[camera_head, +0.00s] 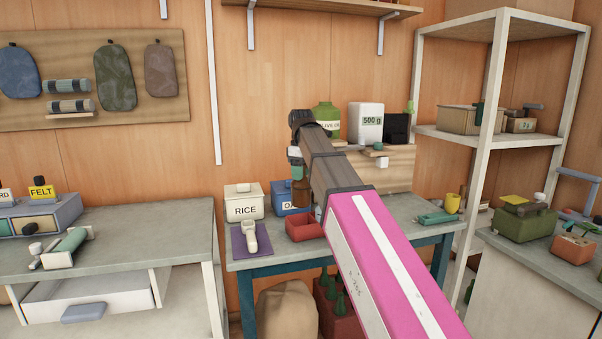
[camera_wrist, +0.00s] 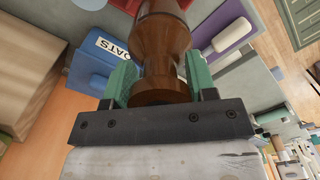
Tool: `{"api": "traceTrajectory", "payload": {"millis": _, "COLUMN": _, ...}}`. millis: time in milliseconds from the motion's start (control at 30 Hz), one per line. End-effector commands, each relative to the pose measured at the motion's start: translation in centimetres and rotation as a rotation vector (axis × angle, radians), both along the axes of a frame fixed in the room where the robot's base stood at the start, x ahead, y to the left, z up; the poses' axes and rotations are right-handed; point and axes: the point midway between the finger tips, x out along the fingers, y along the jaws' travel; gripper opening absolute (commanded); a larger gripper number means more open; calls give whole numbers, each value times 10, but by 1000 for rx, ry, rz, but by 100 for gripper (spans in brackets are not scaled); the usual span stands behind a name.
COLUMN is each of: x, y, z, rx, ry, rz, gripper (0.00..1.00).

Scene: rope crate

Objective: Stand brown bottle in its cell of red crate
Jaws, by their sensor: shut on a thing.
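My gripper (camera_head: 296,157) is shut on the brown bottle (camera_head: 300,193), which hangs below the jaws in front of the blue OATS box. In the wrist view the bottle (camera_wrist: 163,45) is large, between the two green finger pads of my gripper (camera_wrist: 158,85); its far end runs out of the picture. The red crate (camera_head: 349,328) stands low under the table, with several dark green bottles in it. My arm hides part of the crate, and its cells cannot be made out.
On the table (camera_head: 405,208) are the RICE box (camera_head: 244,202), the OATS box (camera_head: 285,193), a white scoop on a purple mat (camera_head: 238,241) and a small red bin (camera_head: 304,226). A tan sack (camera_head: 286,308) stands left of the crate. The table's front edge overhangs the crate.

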Motion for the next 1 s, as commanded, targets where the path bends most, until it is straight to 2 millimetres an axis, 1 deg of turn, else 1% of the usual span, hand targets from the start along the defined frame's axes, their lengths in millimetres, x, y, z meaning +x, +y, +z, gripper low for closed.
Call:
{"api": "traceTrajectory", "payload": {"millis": 267, "x": 0, "y": 0, "z": -10, "rx": 0, "ry": 0, "rz": 1, "gripper": 4}}
{"api": "traceTrajectory", "payload": {"millis": 1000, "x": 0, "y": 0, "z": -52, "rx": 0, "ry": 0, "rz": 2, "gripper": 4}}
